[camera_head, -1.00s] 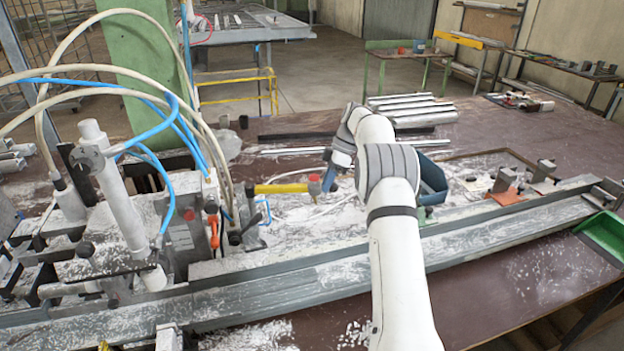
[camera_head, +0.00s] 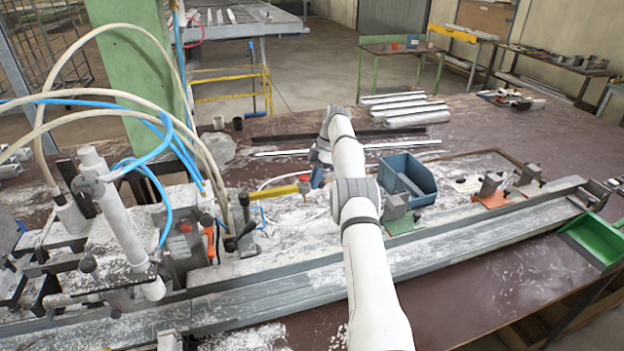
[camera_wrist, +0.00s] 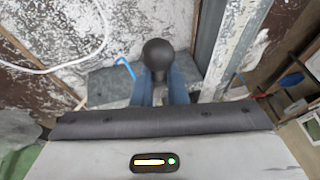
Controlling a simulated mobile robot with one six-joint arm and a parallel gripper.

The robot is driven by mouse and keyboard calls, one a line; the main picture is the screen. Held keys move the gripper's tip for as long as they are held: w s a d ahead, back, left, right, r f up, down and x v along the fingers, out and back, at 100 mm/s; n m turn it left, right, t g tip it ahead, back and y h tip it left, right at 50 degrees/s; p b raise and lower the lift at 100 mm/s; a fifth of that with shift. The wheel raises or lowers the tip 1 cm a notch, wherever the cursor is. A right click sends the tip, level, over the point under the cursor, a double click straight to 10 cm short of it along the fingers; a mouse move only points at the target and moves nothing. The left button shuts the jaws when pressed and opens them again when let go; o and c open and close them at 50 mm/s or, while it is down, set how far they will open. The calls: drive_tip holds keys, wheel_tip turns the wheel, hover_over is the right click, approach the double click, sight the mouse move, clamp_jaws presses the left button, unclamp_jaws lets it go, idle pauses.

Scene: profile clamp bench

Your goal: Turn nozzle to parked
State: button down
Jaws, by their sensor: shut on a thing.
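In the wrist view, a round black knob (camera_wrist: 158,54) sits between the two blue fingers of my gripper (camera_wrist: 160,88), which are shut on it. A grey metal block lies below the knob. In the head view, my gripper (camera_head: 318,178) shows only as a small blue part below my wrist. Just left of it a yellow bar with a red end (camera_head: 278,189), seemingly the nozzle arm, points right from the fixture. The knob cannot be made out in the head view, and its joint to the bar is hidden.
A clamp fixture (camera_head: 120,225) with blue and beige hoses stands at left. A long grey rail (camera_head: 260,285) crosses the bench. A blue bin (camera_head: 415,178) stands right of my arm, and a green tray (camera_head: 598,238) at far right. A thin white hose lies near my gripper.

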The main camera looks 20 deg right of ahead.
drive_tip(key=shift+d+f, duration=0.2)
drive_tip(key=shift+f, duration=0.05)
idle(0.4)
